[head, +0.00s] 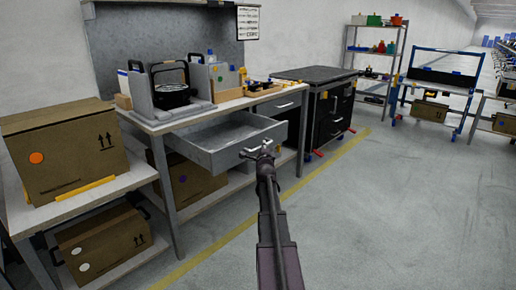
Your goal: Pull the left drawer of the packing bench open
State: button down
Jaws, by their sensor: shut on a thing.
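The packing bench (180,122) stands at the left centre with a light top. Its left drawer (225,152), a grey metal box, is pulled well out from under the top. Its inside shows bare and empty. My gripper (262,151) is at the drawer's front, shut on the drawer handle (247,153). The gripper partly hides the handle, and my arm comes up from the bottom of the view. The bench's right drawer (284,106) is shut.
Cartons (68,150) sit on the left table and on low shelves. A black cabinet (333,112) stands beyond the bench. The grey floor (400,220) at the right is clear.

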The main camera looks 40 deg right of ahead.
jog(key=shift+d, duration=0.15)
jog(key=c, duration=0.6)
grip_release()
jog(key=shift+a, duration=0.2)
jog(key=shift+w, duration=0.1)
